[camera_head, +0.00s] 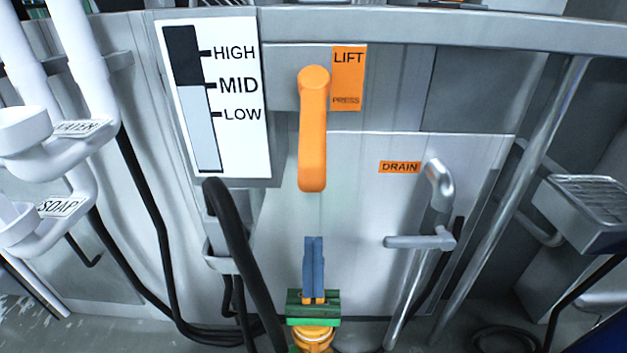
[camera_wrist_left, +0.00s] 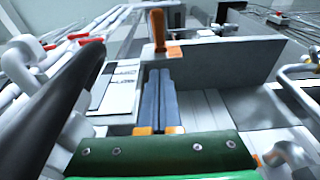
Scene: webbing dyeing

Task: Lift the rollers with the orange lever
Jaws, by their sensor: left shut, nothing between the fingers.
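The orange lever (camera_head: 313,130) hangs down on the grey machine front, beside an orange label (camera_head: 348,78) that reads LIFT and PRESS. It also shows in the left wrist view (camera_wrist_left: 157,30), at the top beyond the fingers. My left gripper (camera_head: 314,242) is below the lever in the head view, its blue fingers pointing up. The fingers are shut together with nothing between them, and a gap shows between their tips and the lever's lower end. The left gripper's fingers (camera_wrist_left: 160,75) fill the middle of the wrist view. The rollers and my right gripper are not in view.
A level gauge (camera_head: 218,100) marked HIGH, MID and LOW is left of the lever. A black hose (camera_head: 243,255) passes just left of my gripper. A metal drain handle (camera_head: 420,241) sticks out at right. White WATER and SOAP pipes (camera_head: 75,130) stand at far left.

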